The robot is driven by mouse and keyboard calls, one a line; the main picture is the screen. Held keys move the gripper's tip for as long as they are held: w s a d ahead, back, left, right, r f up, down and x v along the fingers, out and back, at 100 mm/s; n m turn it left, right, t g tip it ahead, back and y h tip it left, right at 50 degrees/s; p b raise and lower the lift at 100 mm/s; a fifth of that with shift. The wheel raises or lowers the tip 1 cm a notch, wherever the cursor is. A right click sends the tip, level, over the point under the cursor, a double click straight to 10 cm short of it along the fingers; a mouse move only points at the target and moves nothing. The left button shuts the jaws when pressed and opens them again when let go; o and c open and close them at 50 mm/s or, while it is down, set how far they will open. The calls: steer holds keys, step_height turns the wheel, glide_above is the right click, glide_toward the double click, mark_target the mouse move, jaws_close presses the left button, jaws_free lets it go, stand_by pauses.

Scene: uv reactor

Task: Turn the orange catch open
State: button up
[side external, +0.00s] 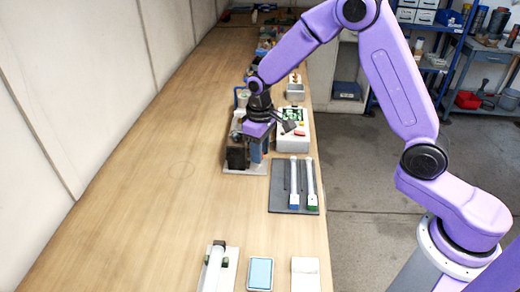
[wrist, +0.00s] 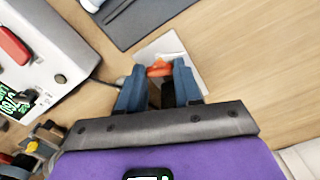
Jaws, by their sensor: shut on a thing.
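The orange catch (wrist: 159,69) shows in the wrist view between the tips of my gripper (wrist: 158,78). The blue fingers are shut on it, one on each side. The catch sits over a pale base plate (wrist: 190,62) that lies on the bench. In the side external view my gripper (side external: 257,155) points down at the dark brown unit (side external: 237,155) on its pale plate. The catch is hidden there behind the gripper and wrist. Its turned angle cannot be told.
A white box with a red switch and green display (side external: 293,138) stands close beside the gripper. A dark mat (side external: 281,195) with two white tubes lies nearer the camera. A blue-topped tray (side external: 260,274) lies at the front. The bench left of the unit is clear.

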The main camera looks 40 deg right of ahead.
steer(key=shift+n, duration=2.3)
steer(key=o, duration=0.8)
steer(key=shift+c, duration=0.2)
steer(key=shift+r, duration=0.1)
step_height(320, 180, up, 17)
steer(key=shift+r, duration=0.15)
